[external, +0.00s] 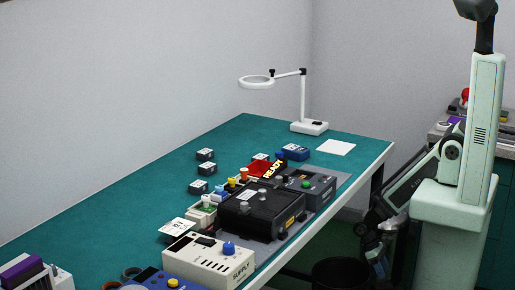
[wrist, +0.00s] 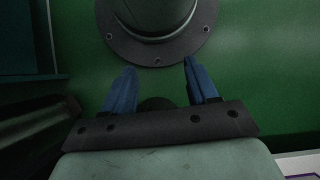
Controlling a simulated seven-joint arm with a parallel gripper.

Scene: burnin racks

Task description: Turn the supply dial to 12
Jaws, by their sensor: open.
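The supply unit (external: 208,262) is a cream box labelled SUPPLY at the near end of the green bench. The supply unit is not in the wrist view.
A black box (external: 262,208) and a grey unit with a green button (external: 308,185) stand behind the supply unit. A white magnifier lamp (external: 308,127) stands at the far end. The bench edge (external: 325,212) lies between my gripper and the supply unit. A dark bin (external: 340,272) is below.

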